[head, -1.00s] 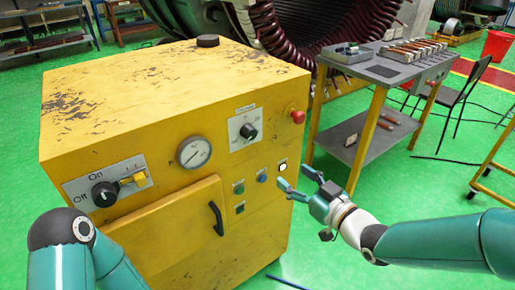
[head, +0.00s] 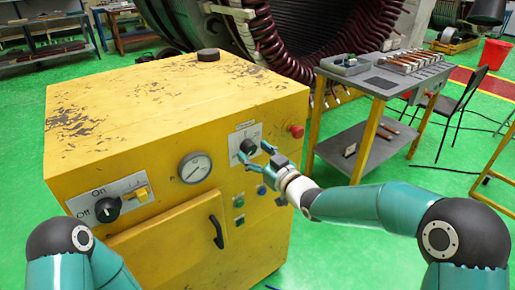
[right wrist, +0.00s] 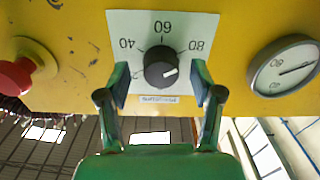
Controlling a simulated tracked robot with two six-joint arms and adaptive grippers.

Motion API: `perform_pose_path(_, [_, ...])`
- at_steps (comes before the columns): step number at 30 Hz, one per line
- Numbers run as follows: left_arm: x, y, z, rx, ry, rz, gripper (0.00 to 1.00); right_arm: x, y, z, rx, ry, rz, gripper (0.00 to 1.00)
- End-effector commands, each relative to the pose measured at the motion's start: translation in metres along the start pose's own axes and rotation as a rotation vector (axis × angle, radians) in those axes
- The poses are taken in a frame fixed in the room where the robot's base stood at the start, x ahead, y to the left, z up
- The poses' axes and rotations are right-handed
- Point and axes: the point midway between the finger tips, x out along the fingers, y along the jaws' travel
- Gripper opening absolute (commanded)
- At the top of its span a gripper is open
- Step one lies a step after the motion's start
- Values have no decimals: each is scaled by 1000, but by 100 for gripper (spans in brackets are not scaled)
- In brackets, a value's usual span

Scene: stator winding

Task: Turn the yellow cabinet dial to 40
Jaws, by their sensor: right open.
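The yellow cabinet (head: 150,100) carries a black dial (head: 248,146) on a white plate on its front. In the right wrist view the dial (right wrist: 160,67) sits among the marks 40, 60 and 80, with 40 at left and 80 at right. Its white pointer line is toward the right, on the 80 side and below that number. My right gripper (head: 254,154) is open in front of the dial. In the right wrist view its fingers (right wrist: 161,84) stand on either side of the knob, with gaps. My left gripper is out of view; only its arm shows.
A red button (head: 297,131) is right of the dial and a round gauge (head: 194,167) is left. Small buttons (head: 239,202) and a black door handle (head: 217,232) are below. A grey table (head: 385,75) stands behind at the right.

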Motion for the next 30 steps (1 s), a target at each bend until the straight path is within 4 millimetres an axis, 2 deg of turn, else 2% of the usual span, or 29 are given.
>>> perform_pose_path(5, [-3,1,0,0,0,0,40,12,0,0,0,0,0,66])
perform_pose_path(14, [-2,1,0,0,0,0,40,14,0,0,1,-1,1,66])
perform_pose_path(24, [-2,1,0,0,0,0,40,13,1,0,1,-1,2,9])
perform_pose_path(25, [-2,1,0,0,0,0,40,13,1,0,1,-1,2,6])
perform_pose_path(26, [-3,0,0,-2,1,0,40,4,15,1,1,-2,8,5])
perform_pose_path(30, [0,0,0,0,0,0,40,9,7,1,-4,-1,11,6])
